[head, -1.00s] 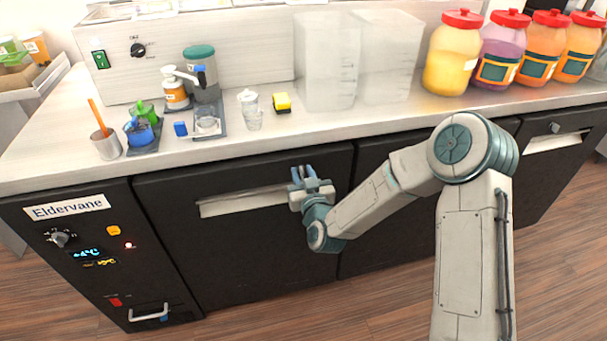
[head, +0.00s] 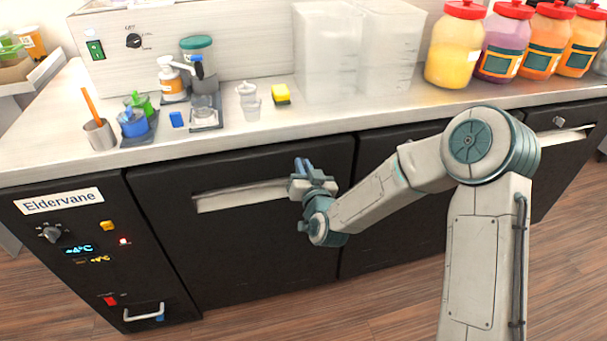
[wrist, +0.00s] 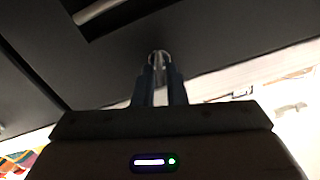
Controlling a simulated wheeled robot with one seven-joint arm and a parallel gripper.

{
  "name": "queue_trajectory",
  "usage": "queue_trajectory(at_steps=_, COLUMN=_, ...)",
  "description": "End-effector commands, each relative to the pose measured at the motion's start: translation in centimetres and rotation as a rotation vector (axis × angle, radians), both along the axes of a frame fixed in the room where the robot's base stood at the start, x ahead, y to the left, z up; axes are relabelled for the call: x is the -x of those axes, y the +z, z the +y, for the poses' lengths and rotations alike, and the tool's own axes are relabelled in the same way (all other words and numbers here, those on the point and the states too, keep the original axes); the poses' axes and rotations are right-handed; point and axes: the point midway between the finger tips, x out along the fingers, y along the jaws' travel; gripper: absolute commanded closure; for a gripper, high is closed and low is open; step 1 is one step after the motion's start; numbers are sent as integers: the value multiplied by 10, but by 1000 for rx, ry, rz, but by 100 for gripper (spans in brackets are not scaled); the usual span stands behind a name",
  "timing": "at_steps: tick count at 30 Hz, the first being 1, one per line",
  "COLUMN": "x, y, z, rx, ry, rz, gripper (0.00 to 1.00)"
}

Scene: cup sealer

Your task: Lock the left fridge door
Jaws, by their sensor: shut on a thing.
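The left fridge door (head: 235,245) is black and looks shut, with a long pale recessed handle (head: 240,196). My gripper (head: 303,165) is at the door's upper right, just right of the handle. In the wrist view my two dark fingers (wrist: 160,72) are close together, shut on a small shiny metal lock knob (wrist: 159,57) on the dark door front. Most of the knob is hidden between the fingertips, so its turn angle cannot be told. In the head view my gripper covers it.
The counter (head: 300,125) overhangs the doors just above my gripper. It bears a yellow block (head: 281,95), clear containers (head: 328,55) and several red-lidded jars. Another fridge door (head: 390,225) is right of the left one, behind my arm. A control panel (head: 85,250) is at the left.

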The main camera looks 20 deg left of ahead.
Motion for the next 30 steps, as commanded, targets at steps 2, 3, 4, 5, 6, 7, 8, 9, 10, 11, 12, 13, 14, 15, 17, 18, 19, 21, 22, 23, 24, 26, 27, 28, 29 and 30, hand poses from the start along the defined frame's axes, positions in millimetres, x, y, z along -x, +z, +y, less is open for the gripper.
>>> queue_trajectory(at_steps=2, x=0, y=-5, z=-1, rx=-63, ry=1, rz=33, gripper=100)
queue_trajectory(at_steps=3, x=0, y=-5, z=-1, rx=-95, ry=1, rz=54, gripper=100)
queue_trajectory(at_steps=4, x=0, y=-5, z=-1, rx=-119, ry=1, rz=69, gripper=100)
queue_trajectory(at_steps=5, x=-1, y=-5, z=-1, rx=-144, ry=0, rz=85, gripper=100)
queue_trajectory(at_steps=6, x=-1, y=-5, z=-2, rx=-178, ry=0, rz=104, gripper=100)
queue_trajectory(at_steps=7, x=-1, y=-5, z=-2, rx=-201, ry=0, rz=120, gripper=100)
queue_trajectory(at_steps=8, x=-1, y=-6, z=-2, rx=-225, ry=0, rz=135, gripper=100)
queue_trajectory(at_steps=9, x=-1, y=-6, z=-2, rx=-257, ry=0, rz=154, gripper=100)
queue_trajectory(at_steps=10, x=-1, y=-5, z=-2, rx=-281, ry=1, rz=168, gripper=100)
queue_trajectory(at_steps=11, x=-1, y=-5, z=-2, rx=-306, ry=1, rz=184, gripper=100)
queue_trajectory(at_steps=12, x=-1, y=-6, z=-2, rx=-339, ry=1, rz=205, gripper=100)
queue_trajectory(at_steps=13, x=-2, y=-6, z=-3, rx=-363, ry=0, rz=220, gripper=100)
queue_trajectory(at_steps=14, x=-2, y=-6, z=-3, rx=-387, ry=-1, rz=234, gripper=100)
queue_trajectory(at_steps=15, x=-2, y=-6, z=-3, rx=-419, ry=0, rz=253, gripper=100)
queue_trajectory(at_steps=17, x=-2, y=-6, z=-3, rx=-467, ry=0, rz=285, gripper=100)
queue_trajectory(at_steps=18, x=-2, y=-7, z=-3, rx=-501, ry=0, rz=304, gripper=100)
queue_trajectory(at_steps=19, x=-2, y=-7, z=-4, rx=-525, ry=0, rz=319, gripper=100)
queue_trajectory(at_steps=21, x=-2, y=-7, z=-4, rx=-581, ry=0, rz=353, gripper=100)
queue_trajectory(at_steps=22, x=-2, y=-7, z=-4, rx=-606, ry=0, rz=369, gripper=100)
queue_trajectory(at_steps=23, x=-2, y=-7, z=-4, rx=-630, ry=0, rz=384, gripper=100)
queue_trajectory(at_steps=24, x=-3, y=-7, z=-4, rx=-663, ry=0, rz=404, gripper=100)
queue_trajectory(at_steps=26, x=-3, y=-7, z=-5, rx=-711, ry=-1, rz=434, gripper=100)
queue_trajectory(at_steps=27, x=-3, y=-7, z=-4, rx=-742, ry=0, rz=452, gripper=100)
queue_trajectory(at_steps=28, x=-3, y=-7, z=-4, rx=-765, ry=0, rz=467, gripper=100)
queue_trajectory(at_steps=29, x=-3, y=-7, z=-4, rx=-787, ry=0, rz=480, gripper=100)
queue_trajectory(at_steps=30, x=-3, y=-7, z=-5, rx=-816, ry=0, rz=498, gripper=100)
